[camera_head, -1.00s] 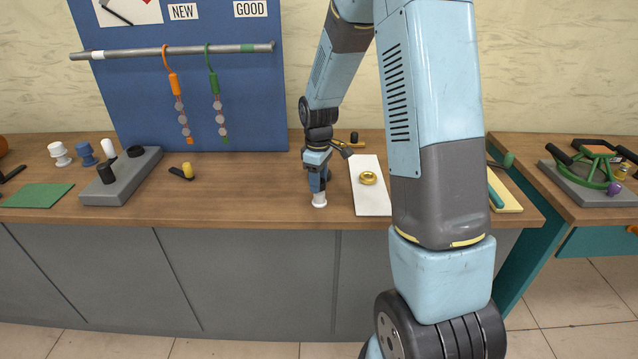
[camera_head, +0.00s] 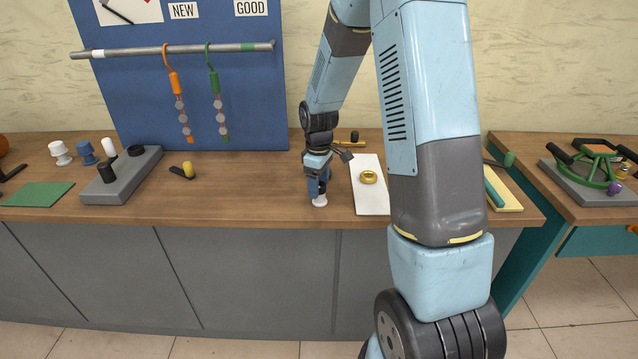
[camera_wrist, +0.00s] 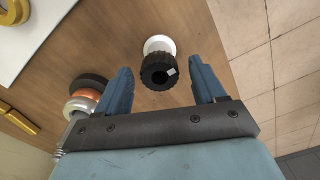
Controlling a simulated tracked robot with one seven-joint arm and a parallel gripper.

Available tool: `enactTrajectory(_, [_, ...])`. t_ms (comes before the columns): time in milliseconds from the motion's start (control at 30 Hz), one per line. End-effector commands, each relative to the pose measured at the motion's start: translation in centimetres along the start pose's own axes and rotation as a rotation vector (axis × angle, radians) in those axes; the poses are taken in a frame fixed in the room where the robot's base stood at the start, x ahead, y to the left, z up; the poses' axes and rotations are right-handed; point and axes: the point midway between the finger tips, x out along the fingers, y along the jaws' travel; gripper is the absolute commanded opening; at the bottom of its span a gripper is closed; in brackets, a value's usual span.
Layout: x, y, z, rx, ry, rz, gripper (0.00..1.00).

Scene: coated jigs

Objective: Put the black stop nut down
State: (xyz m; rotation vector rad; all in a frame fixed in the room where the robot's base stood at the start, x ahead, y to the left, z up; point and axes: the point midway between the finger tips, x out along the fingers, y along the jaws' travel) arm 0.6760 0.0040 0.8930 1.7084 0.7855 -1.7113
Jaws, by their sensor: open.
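The black stop nut (camera_wrist: 158,72) is a dark ribbed ring with a hole in its middle. In the wrist view it sits at or on a white round piece (camera_wrist: 159,44) near the front edge of the wooden bench. In the head view the nut is mostly hidden by my gripper, and the white piece (camera_head: 320,201) shows under the fingers. My gripper (camera_wrist: 161,70) points down and is open. Its blue fingers stand on either side of the nut, with a visible gap on each side. It also shows in the head view (camera_head: 319,190).
A white board (camera_head: 370,197) with a gold ring (camera_head: 369,177) lies right of my gripper. Black, orange and pale rings (camera_wrist: 88,97) stand close beside the left finger. A grey block with pegs (camera_head: 123,177) is far left. The bench between is mostly clear.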

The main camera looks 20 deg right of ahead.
Motion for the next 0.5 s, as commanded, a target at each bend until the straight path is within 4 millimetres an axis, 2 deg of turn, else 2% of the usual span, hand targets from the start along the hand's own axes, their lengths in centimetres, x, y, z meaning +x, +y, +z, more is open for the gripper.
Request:
enactTrajectory(167, [-1.5, 0.1, 0.0, 0.001, 0.002, 0.003, 0.69])
enactTrajectory(500, [-7.8, 0.1, 0.0, 0.002, 0.003, 0.003, 0.69])
